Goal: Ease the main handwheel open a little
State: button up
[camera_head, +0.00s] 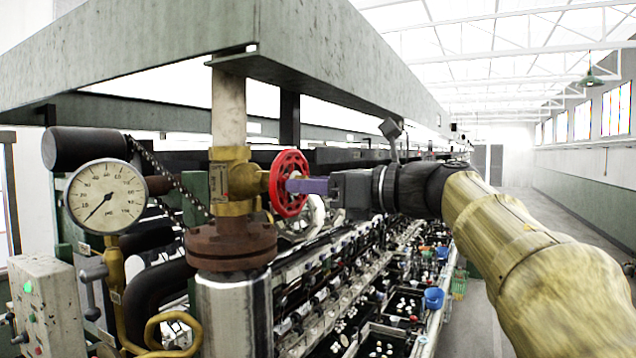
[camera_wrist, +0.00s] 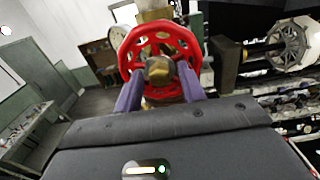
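The main handwheel is a red spoked wheel (camera_head: 289,166) on the right side of a brass valve (camera_head: 233,181), which sits on a vertical pipe. In the wrist view the wheel (camera_wrist: 124,54) faces me, with a brass-coloured hub nut (camera_wrist: 158,71) at its middle. My gripper (camera_head: 290,186) reaches the wheel from the right, its purple fingers level with the hub. In the wrist view my gripper (camera_wrist: 160,72) has its two fingers apart, one on each side of the hub. I cannot tell whether the fingertips touch the wheel or hub.
A round pressure gauge (camera_head: 105,196) stands left of the valve, its needle pointing down-left. A control box (camera_head: 48,305) with a green light is at lower left. A rusty flange (camera_head: 230,245) lies below the valve. Rows of basins (camera_head: 375,335) run back beside an open aisle (camera_head: 478,325).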

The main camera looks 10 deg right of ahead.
jog(key=c, duration=0.8)
jog(key=n+b, duration=1.2)
jog(key=n, duration=0.5)
jog(key=shift+c, duration=0.2)
jog(key=o, duration=0.8)
jog(key=shift+o, duration=0.2)
jog(key=shift+d, duration=0.15)
